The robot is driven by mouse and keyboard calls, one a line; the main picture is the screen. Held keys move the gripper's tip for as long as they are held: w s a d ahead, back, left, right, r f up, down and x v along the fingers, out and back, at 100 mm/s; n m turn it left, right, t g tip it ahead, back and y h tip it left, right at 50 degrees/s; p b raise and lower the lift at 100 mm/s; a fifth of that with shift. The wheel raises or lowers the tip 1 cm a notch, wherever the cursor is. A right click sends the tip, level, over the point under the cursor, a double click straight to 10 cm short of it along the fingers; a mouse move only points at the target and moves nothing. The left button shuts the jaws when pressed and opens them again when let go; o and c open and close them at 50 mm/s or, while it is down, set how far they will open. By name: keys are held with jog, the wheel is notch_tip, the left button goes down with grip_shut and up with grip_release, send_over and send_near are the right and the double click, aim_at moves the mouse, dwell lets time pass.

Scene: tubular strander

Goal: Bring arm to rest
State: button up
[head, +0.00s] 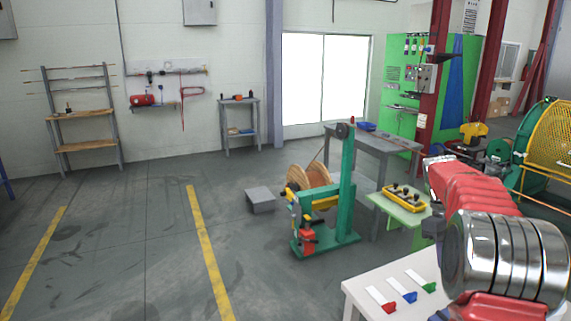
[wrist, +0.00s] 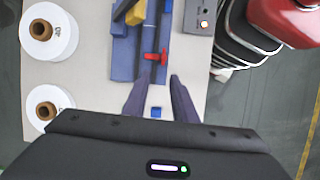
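My arm (head: 470,190), red with a shiny ringed metal joint, reaches across the right side of the head view. My gripper (wrist: 157,84) shows in the wrist view with its two dark fingers spread apart and nothing held between them. The fingers are over a pale table top (wrist: 95,78). A small red part (wrist: 155,57) on a blue fixture (wrist: 125,60) lies just beyond the fingertips. A small blue piece (wrist: 156,112) shows in the gap between the fingers. The gripper cannot be made out in the head view.
Two white spools (wrist: 50,33) stand left of the fingers. A grey box (wrist: 205,17) sits upper right. A white table (head: 360,285) holds red, blue and green tags. A green stand with reels (head: 345,190) is behind it. The floor at left is clear.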

notch_tip(320, 180, down, 4)
jog(key=a+m, duration=0.1)
jog(key=m, duration=0.1)
jog(key=s+a+r+t, duration=0.2)
jog(key=s+a+t, duration=0.1)
jog(key=s+a, duration=0.4)
jog(key=s+a+r+m+t+y, duration=0.1)
jog(key=s+a+r+t, duration=0.2)
jog(key=s+a, duration=0.5)
jog(key=s+a+r+t, duration=0.2)
jog(key=s+a, duration=0.5)
jog(key=a, duration=0.7)
jog(key=shift+s+a+r+t+y, duration=0.3)
jog(key=shift+s+r+t+y, duration=0.1)
jog(key=shift+t, duration=0.3)
